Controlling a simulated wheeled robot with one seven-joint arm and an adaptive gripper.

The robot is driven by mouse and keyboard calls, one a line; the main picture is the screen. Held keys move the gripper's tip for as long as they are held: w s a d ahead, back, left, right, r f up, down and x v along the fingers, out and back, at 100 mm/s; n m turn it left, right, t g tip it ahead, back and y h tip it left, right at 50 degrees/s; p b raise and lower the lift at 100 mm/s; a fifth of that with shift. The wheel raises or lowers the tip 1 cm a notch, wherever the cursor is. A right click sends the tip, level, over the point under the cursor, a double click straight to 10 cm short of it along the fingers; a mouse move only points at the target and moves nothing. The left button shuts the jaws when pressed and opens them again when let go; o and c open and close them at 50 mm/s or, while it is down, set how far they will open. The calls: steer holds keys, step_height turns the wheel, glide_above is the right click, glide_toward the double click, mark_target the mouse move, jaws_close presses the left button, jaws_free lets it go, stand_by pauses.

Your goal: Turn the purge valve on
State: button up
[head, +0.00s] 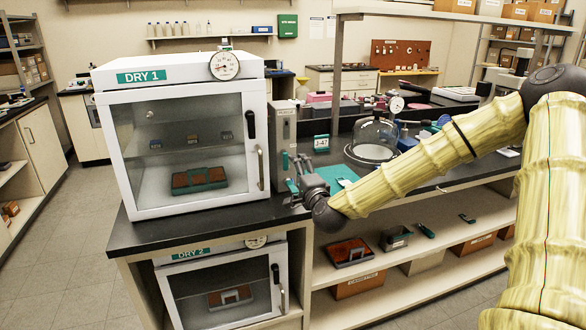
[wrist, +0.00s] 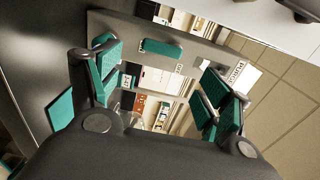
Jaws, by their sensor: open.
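A grey panel (head: 283,130) stands beside the DRY 1 cabinet's right side. In the wrist view the grey panel (wrist: 205,48) carries a short teal bar handle (wrist: 161,47) and a white label reading PURGE (wrist: 240,74). The handle lies across the picture, beyond and between my fingertips. My gripper (head: 294,172) is in front of the panel's lower part in the head view. In the wrist view my gripper (wrist: 165,85) is open, with teal pads spread to either side and nothing between them. I cannot tell whether a pad touches the panel.
The DRY 1 cabinet (head: 180,68), door shut, stands on the black bench (head: 150,235), with DRY 2 (head: 222,285) below. A glass bell jar (head: 375,135) and a J-47 sign (head: 321,143) stand to the right. A shelf (head: 440,260) with loose parts is below my arm.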

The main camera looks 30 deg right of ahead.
steer(key=shift+v, duration=2.05)
